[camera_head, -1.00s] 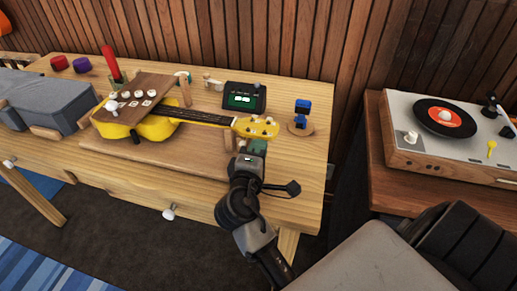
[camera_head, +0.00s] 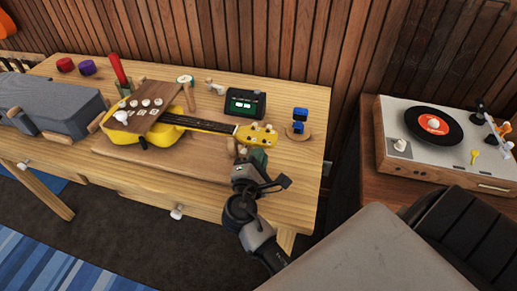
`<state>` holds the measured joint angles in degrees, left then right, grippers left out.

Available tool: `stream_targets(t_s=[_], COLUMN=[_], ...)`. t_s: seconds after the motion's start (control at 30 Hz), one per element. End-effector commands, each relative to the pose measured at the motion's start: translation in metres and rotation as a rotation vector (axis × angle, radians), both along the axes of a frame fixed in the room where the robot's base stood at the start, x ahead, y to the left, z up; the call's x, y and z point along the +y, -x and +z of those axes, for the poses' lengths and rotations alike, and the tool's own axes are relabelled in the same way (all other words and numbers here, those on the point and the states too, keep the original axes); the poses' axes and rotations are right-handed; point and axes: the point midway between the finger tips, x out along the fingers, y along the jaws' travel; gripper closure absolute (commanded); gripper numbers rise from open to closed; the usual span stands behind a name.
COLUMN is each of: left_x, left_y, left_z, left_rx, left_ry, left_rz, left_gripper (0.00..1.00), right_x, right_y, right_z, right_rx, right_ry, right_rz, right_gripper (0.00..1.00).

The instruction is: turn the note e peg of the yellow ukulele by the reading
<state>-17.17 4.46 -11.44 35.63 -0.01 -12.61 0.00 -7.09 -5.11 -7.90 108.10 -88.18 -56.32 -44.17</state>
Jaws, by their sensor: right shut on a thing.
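The yellow ukulele (camera_head: 172,132) lies on the wooden bench, its neck pointing right. Its yellow headstock (camera_head: 259,134) has small pale pegs along the edges. A black tuner (camera_head: 245,103) with a lit green screen stands behind the neck; its reading is too small to make out. My right gripper (camera_head: 243,155) is at the near edge of the headstock, shut on what appears to be a near-side peg. The gripper hides that peg, so I cannot tell which note it is. My left gripper is not in view.
A brown board (camera_head: 152,105) with white knobs lies over the ukulele's body. A blue object on a round wooden stand (camera_head: 299,123) is right of the headstock. A grey case (camera_head: 50,110) sits left. A record player (camera_head: 433,130) stands on a separate cabinet at right.

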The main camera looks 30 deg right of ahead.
Motion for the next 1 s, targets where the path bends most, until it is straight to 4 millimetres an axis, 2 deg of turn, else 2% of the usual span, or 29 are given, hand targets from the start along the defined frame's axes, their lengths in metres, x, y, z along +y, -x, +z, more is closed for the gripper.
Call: stream_targets(t_s=[0.03,0.3,0.87,0.9,1.0], left_x=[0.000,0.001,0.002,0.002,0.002], left_y=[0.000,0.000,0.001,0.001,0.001], left_z=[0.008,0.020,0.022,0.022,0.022], left_rx=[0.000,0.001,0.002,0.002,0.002], left_ry=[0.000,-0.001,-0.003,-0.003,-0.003], left_rz=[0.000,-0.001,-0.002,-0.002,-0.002], left_gripper=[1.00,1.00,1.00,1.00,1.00], right_x=[0.000,0.000,0.000,0.000,0.000], right_y=[0.000,0.000,0.000,0.000,0.000], right_z=[0.004,0.002,0.000,0.000,0.000], right_rx=[0.024,0.107,0.130,0.130,0.130], right_ry=[0.020,0.092,0.112,0.111,0.111], right_rz=[-0.001,-0.001,-0.001,-0.001,0.000], right_gripper=[1.00,1.00,1.00,0.86,0.71])
